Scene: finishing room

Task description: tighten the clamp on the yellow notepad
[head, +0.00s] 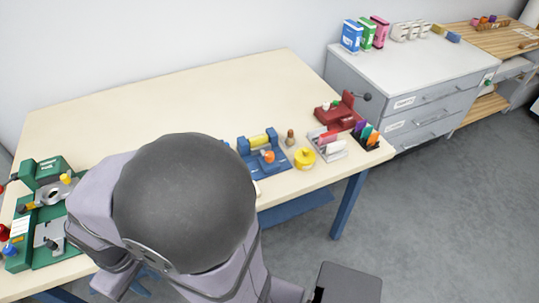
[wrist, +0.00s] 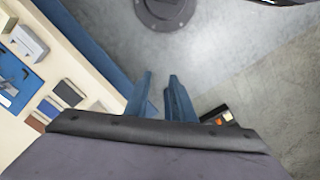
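I cannot make out a yellow notepad in either view. In the head view, a blue fixture (head: 245,150) holding a yellow piece (head: 259,140) stands near the table's front edge, right of my arm; I cannot tell if it is the clamp. A dark red vise-like device (head: 338,112) with a dark knob stands at the right end. My gripper (wrist: 160,82) shows in the wrist view: two blue fingers apart, with nothing between them, over the grey floor beyond the table edge. My arm hides the front middle of the table in the head view.
A green device (head: 47,175) stands at the left end of the cream table (head: 190,95). A yellow round container (head: 305,158) and a holder of coloured items (head: 366,134) stand at the right. A grey drawer cabinet (head: 420,95) is beyond. The table's back is clear.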

